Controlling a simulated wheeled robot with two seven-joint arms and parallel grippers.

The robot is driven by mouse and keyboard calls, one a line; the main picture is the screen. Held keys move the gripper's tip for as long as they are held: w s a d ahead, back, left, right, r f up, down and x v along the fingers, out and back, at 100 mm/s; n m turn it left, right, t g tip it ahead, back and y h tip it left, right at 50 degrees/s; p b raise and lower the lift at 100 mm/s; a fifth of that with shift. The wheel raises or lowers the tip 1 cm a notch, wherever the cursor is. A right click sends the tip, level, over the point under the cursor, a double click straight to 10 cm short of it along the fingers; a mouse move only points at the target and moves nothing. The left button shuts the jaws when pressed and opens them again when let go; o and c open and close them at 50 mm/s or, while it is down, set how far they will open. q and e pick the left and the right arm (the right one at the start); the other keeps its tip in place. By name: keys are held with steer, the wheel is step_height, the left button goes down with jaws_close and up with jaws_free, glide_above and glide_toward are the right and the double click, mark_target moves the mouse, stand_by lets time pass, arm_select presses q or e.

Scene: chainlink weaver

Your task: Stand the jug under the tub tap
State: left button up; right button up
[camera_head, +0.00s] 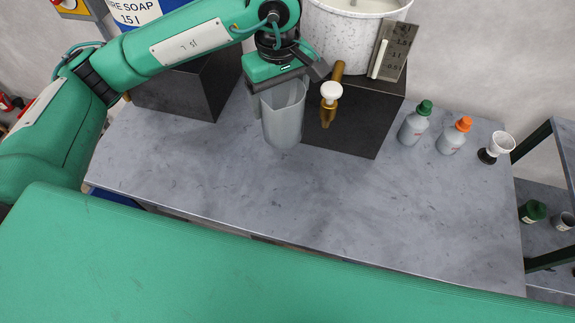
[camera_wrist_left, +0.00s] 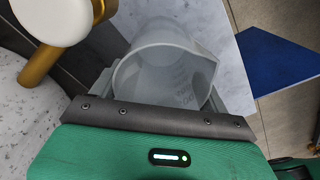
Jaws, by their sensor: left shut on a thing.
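A translucent grey jug (camera_head: 284,118) hangs upright in my left gripper (camera_head: 282,82), just left of the brass tap. It also shows in the left wrist view (camera_wrist_left: 165,70), gripped at its upper part, and looks empty. My left gripper is shut on it. The tap (camera_head: 328,112) has a white knob and sticks out from the speckled white tub (camera_head: 345,35). The tub stands on a dark block (camera_head: 362,118). The tap also shows in the left wrist view (camera_wrist_left: 42,62). Whether the jug's base touches the table is hard to tell. My right gripper is not in view.
The grey table (camera_head: 330,205) is bare in front of the block. A green-capped bottle (camera_head: 414,126), an orange-capped bottle (camera_head: 453,138) and a white cup on a dark base (camera_head: 500,143) stand to the right. Another dark block (camera_head: 190,90) stands at left, and a rack (camera_head: 560,150) at far right.

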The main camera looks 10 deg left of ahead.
arm_select(q)
steer(key=f, duration=0.2)
steer(key=f+p, duration=0.2)
steer(key=f, duration=0.1)
steer(key=shift+s+f, duration=0.3)
step_height(320, 180, down, 14)
steer(key=p, duration=0.3)
steer(key=shift+w, duration=0.15)
steer(key=o, duration=1.1)
steer(key=shift+r, duration=0.1)
steer(key=shift+c, duration=0.2)
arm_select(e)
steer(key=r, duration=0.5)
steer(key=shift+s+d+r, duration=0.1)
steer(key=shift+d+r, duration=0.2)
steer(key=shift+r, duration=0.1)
arm_select(q)
steer(key=shift+p, duration=0.3)
